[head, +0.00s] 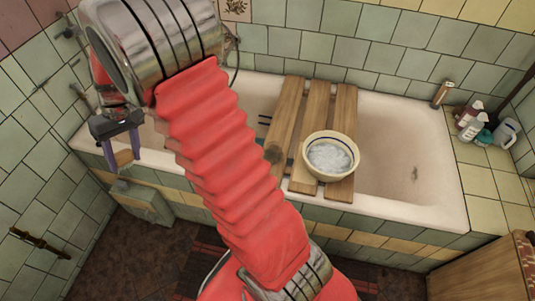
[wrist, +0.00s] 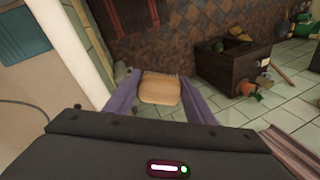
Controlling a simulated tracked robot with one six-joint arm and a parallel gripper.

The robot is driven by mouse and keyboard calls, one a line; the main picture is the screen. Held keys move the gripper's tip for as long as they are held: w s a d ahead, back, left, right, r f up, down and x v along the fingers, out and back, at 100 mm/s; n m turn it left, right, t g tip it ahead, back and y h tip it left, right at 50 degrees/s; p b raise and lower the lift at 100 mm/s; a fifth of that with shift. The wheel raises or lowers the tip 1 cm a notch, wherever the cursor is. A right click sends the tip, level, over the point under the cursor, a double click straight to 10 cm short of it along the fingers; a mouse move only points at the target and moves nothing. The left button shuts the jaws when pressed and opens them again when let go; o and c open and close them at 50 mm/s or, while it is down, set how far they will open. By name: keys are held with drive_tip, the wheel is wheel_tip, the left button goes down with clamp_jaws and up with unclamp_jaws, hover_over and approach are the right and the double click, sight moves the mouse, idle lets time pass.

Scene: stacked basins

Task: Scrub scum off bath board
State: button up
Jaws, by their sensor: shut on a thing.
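The wooden bath board (head: 318,105), made of slats, lies across the tub. A dark patch (head: 273,154) shows on its left slat, right beside my red arm, which may hide part of it. A cream bowl (head: 316,174) of whitish suds stands on the board's front part. My gripper (head: 123,154) is at the left, over the tub's left end and well apart from the board. Its purple fingers are shut on a tan wooden brush (head: 124,158). In the wrist view the brush (wrist: 160,88) sits between both fingers, with bristles just visible at its far edge.
The white bathtub (head: 440,200) has a small brown mark inside at right. Bottles (head: 470,122) stand on the right tiled ledge, and a tan cylinder (head: 442,94) on the back rim. The wrist view shows a dark wooden crate (wrist: 232,75) and clutter on the floor.

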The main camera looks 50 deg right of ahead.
drive_tip(key=s+d+f, duration=0.3)
drive_tip(key=d+f, duration=0.2)
drive_tip(key=d, duration=0.7)
drive_tip(key=s+d+f+n+h, duration=0.1)
drive_tip(key=s+d+f+n, duration=0.1)
drive_tip(key=s+d+f, duration=0.4)
drive_tip(key=s+d+f+n+h, duration=0.2)
drive_tip(key=s+d+f, duration=0.5)
drive_tip(key=s+d, duration=1)
drive_tip(key=shift+s+d+n, duration=0.15)
drive_tip(key=shift+d+n, duration=0.25)
drive_tip(key=shift+d, duration=0.35)
drive_tip(key=shift+f, duration=0.1)
drive_tip(key=shift+f, duration=2.8)
drive_tip(key=shift+f, duration=0.7)
drive_tip(key=shift+d, duration=0.1)
drive_tip(key=shift+w+d+r, duration=0.1)
drive_tip(key=shift+w+d, duration=0.2)
drive_tip(key=shift+d, duration=0.2)
drive_tip(key=shift+w+d, duration=0.25)
drive_tip(key=shift+d, duration=0.25)
